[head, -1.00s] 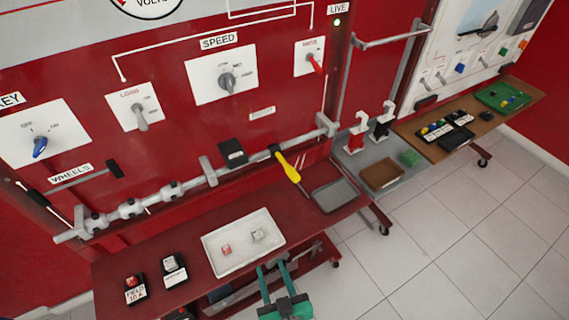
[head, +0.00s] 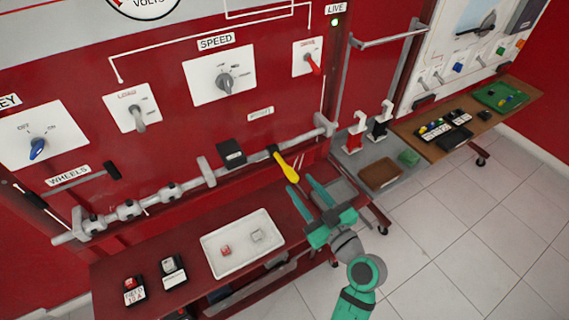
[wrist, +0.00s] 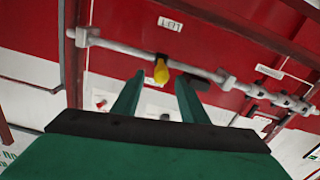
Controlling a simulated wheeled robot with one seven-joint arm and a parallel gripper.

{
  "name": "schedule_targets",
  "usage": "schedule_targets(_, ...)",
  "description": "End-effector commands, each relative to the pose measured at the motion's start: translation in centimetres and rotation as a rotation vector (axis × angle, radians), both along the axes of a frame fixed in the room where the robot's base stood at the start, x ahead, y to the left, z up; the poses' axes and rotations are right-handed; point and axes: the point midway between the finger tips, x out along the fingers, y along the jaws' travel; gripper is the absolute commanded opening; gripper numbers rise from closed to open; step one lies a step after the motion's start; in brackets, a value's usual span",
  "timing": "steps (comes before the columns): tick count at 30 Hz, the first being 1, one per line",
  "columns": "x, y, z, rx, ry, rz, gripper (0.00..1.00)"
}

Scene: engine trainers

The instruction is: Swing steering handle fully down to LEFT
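The steering handle appears to be the yellow-gripped lever (head: 286,166) on the grey pipe along the red panel. It slants down and to the right from a dark collar. It also shows in the wrist view (wrist: 161,71), in line with the gap between my fingertips. My gripper (head: 300,184) is green and open, with its two fingers pointing up toward the handle's lower end. In the wrist view my fingers (wrist: 160,76) lie on either side of the yellow grip. I cannot tell whether the grip is between them in depth; I see no clear contact.
The grey pipe (head: 182,188) runs along the panel, with a black block (head: 231,153) left of the handle. Tiled floor (head: 445,235) is free at the right.

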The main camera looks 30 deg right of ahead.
Motion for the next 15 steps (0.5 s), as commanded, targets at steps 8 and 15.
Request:
schedule_targets(8,4.2,-0.1,0.0,0.0,0.0,0.001,0.4)
schedule_targets(15,8.0,-0.4,0.0,0.0,0.001,-0.002,0.4)
